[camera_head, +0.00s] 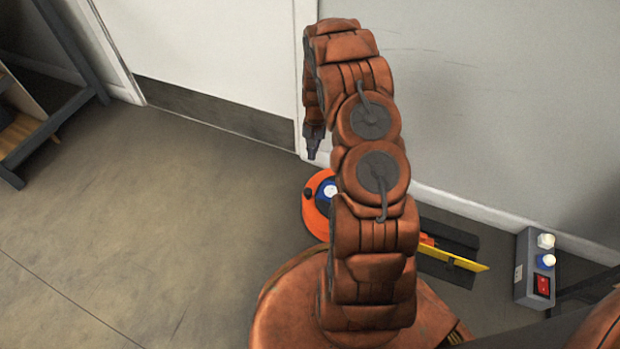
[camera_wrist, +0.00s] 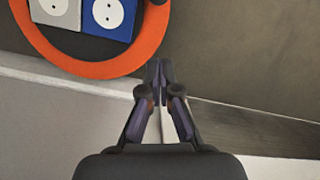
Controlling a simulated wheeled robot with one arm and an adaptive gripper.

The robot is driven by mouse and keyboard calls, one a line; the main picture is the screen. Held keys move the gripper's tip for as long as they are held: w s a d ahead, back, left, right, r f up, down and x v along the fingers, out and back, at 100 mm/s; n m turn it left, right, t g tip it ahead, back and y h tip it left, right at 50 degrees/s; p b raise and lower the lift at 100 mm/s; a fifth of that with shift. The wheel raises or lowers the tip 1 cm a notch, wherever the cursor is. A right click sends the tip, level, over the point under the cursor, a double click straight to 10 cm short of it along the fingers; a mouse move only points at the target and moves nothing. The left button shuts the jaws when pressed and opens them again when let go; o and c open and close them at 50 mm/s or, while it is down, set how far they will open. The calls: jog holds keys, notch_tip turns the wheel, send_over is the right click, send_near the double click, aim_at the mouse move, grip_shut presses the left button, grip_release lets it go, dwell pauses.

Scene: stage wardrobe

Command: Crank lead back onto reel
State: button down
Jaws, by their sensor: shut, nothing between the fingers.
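The reel (camera_head: 312,215) is an orange disc on the floor near the wall. My arm covers its right side in the head view. Its middle has blue and white sockets, and a small dark knob (camera_head: 308,193) shows on its left part. In the wrist view the orange rim of the reel (camera_wrist: 85,69) fills the upper left, around a grey and a blue socket. My gripper (camera_head: 312,156) points down beyond the reel, toward the wall. In the wrist view my gripper (camera_wrist: 160,70) is shut and empty, just outside the rim. I cannot make out the lead.
A grey box (camera_head: 523,268) with white and blue fittings and a red switch stands at right. A yellow strip (camera_head: 467,262) and a dark flat piece lie between it and my arm. A dark-framed rack (camera_head: 70,115) stands at left. The left floor is clear.

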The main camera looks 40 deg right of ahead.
jog(key=d+m, duration=0.2)
jog(key=b, duration=0.4)
send_over(312, 184)
jog(key=d, duration=0.1)
jog(key=f, duration=1)
jog(key=shift+w+f, duration=0.1)
jog(key=shift+w, duration=0.25)
jog(key=shift+s+a+r+b, duration=0.1)
jog(key=shift+s+a+b, duration=0.1)
jog(key=shift+s+a, duration=0.45)
jog(key=shift+s+a+r+b, duration=0.1)
jog(key=shift+s+a+b, duration=0.1)
jog(key=shift+s+a, duration=0.45)
jog(key=shift+w+a, duration=0.1)
jog(key=shift+a, duration=0.1)
